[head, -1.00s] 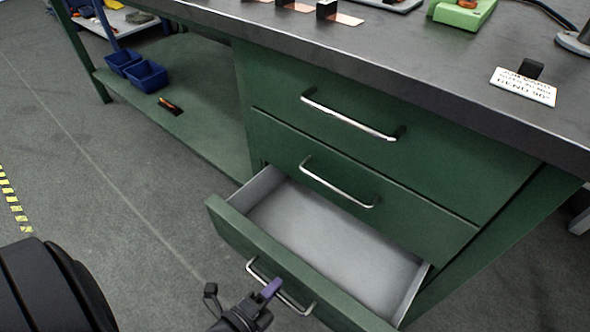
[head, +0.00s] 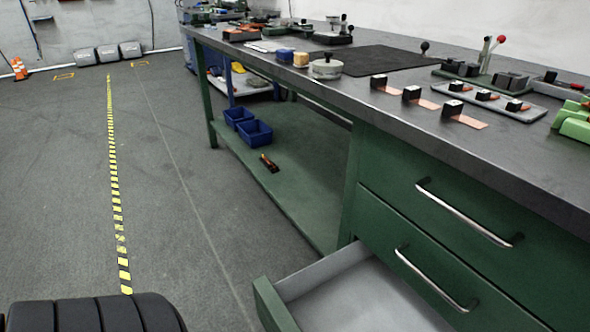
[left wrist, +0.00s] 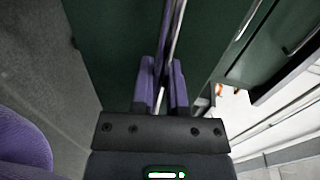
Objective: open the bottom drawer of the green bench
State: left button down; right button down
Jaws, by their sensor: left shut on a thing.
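The bottom drawer (head: 272,303) of the green bench is pulled out, and its grey, empty inside shows at the lower edge of the head view. The drawer's handle is out of the head view. In the left wrist view my left gripper (left wrist: 163,78) has its purple fingers closed around a thin metal bar handle (left wrist: 178,28), in front of a dark green drawer face (left wrist: 112,40). My left gripper is not in the head view. My right gripper is in neither view.
Two closed drawers with bar handles (head: 468,212) sit above the open one. The worktop (head: 400,128) carries black blocks with copper strips (head: 462,116). Blue bins (head: 256,133) stand on the lower shelf. The floor (head: 180,220) left of the bench is clear, with yellow-black tape (head: 117,210).

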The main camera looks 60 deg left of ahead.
pick_arm(q)
jog(key=c, duration=0.7)
grip_release()
jog(key=p+v, duration=0.1)
jog(key=v, duration=0.9)
jog(key=shift+p, duration=0.4)
